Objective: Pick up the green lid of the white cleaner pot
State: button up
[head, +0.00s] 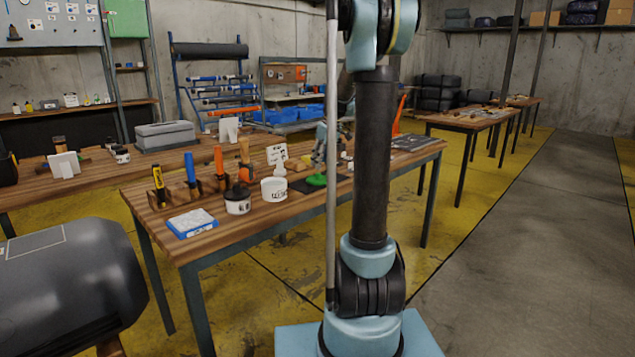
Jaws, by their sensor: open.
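The green lid (313,181) lies on the wooden workbench (190,248), at the edge of a dark mat. It is apart from the white pot (274,191), which stands upright to its left and shows no lid. My gripper (318,162) is small in the view, just above the green lid and partly hidden behind my own arm. It is open, with nothing seen between its fingers. Whether the fingertips touch the lid cannot be told.
A black-topped white pot (237,199) stands left of the white pot. A grey inflatable tube (70,290) fills the lower left. The floor at right is clear.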

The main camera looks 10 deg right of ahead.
aim_at(318, 173)
jog(key=shift+w+x, duration=0.15)
jog(key=shift+x, duration=1.2)
jog(key=shift+w+x, duration=0.15)
jog(key=shift+x, duration=1.2)
jog(key=shift+a, duration=0.15)
jog(key=shift+r, duration=0.1)
jog(key=shift+c, duration=0.6)
jog(key=c, duration=0.8)
